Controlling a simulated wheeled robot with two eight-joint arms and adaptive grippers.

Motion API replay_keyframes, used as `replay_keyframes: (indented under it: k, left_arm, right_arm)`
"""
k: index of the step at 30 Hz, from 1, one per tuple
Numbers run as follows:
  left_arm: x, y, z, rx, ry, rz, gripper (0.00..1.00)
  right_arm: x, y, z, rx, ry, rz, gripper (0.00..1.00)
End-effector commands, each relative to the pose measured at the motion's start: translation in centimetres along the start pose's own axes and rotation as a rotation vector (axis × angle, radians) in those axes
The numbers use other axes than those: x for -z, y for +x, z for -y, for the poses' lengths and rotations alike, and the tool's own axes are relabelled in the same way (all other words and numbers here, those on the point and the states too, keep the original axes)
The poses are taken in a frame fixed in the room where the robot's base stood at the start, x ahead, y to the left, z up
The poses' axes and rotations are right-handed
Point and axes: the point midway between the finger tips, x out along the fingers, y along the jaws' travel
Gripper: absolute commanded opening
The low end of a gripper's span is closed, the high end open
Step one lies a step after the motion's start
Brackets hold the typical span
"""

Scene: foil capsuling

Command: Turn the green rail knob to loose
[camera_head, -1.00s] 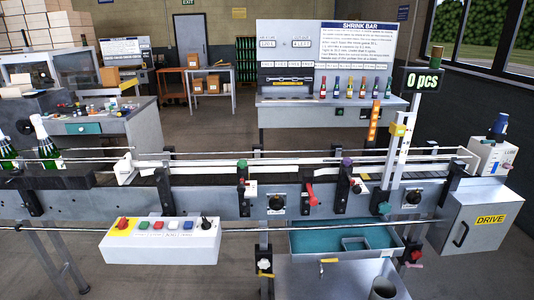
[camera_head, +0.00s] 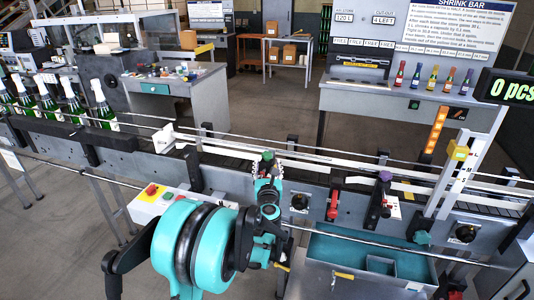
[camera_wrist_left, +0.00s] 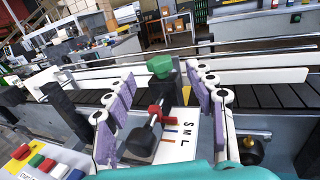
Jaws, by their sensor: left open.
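The green rail knob (camera_head: 267,156) stands on top of a black post at the conveyor's front rail. In the left wrist view the green knob (camera_wrist_left: 160,66) is a faceted cap, between the fingers and near tip level, with a gap on both sides. My left gripper (camera_head: 268,168) is at the knob and partly hides its post; it also shows in the left wrist view (camera_wrist_left: 165,85), open, with purple pads and nothing held. Below the knob are a red clamp (camera_wrist_left: 157,113) with a black-ended lever and a plate (camera_wrist_left: 183,145) marked S, M, L.
A purple knob (camera_head: 385,177) and a red lever (camera_head: 334,205) are to the right along the conveyor. Green bottles (camera_head: 72,103) stand at its left end. A button box (camera_head: 153,190) is partly behind my arm. A teal-lined tray (camera_head: 330,243) is in front.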

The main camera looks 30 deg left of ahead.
Motion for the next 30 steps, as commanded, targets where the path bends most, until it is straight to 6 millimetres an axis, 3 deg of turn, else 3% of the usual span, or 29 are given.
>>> replay_keyframes:
  k: [13,25,26,30]
  left_arm:
    - [0.3,6.5,-0.2,-0.006,-0.012,-0.002,0.55]
    - [0.1,7.6,-0.2,-0.005,-0.010,-0.001,0.55]
    - [0.1,7.6,-0.2,-0.005,-0.010,-0.001,0.50]
    - [0.1,7.6,-0.1,-0.004,-0.010,-0.001,0.13]
  right_arm:
    - [-1.0,1.4,0.0,0.000,0.000,0.000,0.40]
    - [-1.1,1.5,0.0,0.000,0.000,0.000,0.40]
    - [-1.1,1.5,0.0,0.000,0.000,0.000,0.40]
    - [-1.1,1.5,0.0,0.000,0.000,0.000,0.40]
